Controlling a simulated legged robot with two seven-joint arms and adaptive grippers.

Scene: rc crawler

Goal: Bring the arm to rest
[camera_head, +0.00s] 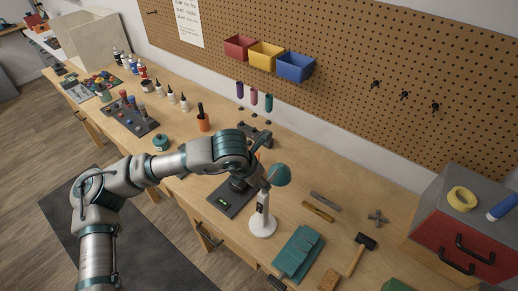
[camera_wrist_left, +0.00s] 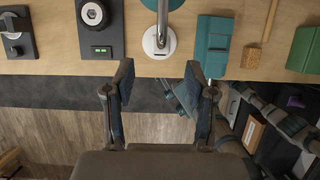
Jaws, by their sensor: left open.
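My left arm (camera_head: 185,160) comes in from the left in the head view, with its wrist above the workbench near the lamp. The fingers are hard to make out there. In the left wrist view my left gripper (camera_wrist_left: 158,88) is open, with nothing between its fingers. The fingers show against the bench's front edge and the floor, with the white lamp base (camera_wrist_left: 160,43) just beyond them. My right gripper is in neither view.
The white lamp (camera_head: 264,222) with a teal head stands close to my wrist, beside a dark device with a green display (camera_head: 222,202). A pegboard (camera_head: 350,60) stands behind.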

